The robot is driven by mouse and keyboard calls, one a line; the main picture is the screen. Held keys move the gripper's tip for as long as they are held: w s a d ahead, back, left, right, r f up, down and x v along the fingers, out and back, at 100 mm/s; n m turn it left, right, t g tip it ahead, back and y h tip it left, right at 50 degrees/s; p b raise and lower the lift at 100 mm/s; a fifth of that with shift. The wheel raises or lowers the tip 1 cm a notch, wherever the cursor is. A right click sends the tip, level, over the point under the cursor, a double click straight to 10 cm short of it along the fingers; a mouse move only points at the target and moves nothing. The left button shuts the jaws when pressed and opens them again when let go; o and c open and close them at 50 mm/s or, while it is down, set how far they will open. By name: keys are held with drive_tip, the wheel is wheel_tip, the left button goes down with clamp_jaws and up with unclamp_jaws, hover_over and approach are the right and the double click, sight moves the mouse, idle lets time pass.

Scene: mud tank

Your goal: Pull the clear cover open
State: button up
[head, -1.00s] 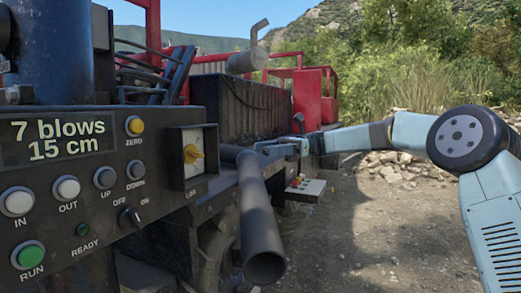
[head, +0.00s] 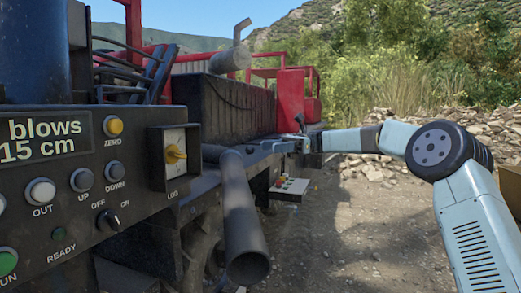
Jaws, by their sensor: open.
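A dark box marked LOG (head: 173,158) sits at the right end of the black control panel. My gripper (head: 254,147) is open, at the end of my pale blue arm reaching in from the right. It is to the right of the box in the picture, by the far side of a dark pipe. Its fingers are small and partly lost against the dark machine. Nothing shows between them.
A thick dark pipe (head: 240,215) juts forward between the panel and my arm. The control panel (head: 75,222) has several buttons and a switch. A small box with coloured buttons (head: 290,186) hangs beyond the pipe. Open gravel (head: 355,235) lies at the lower right.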

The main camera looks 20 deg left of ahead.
drive_tip(key=v, duration=0.6)
drive_tip(key=shift+d, duration=0.1)
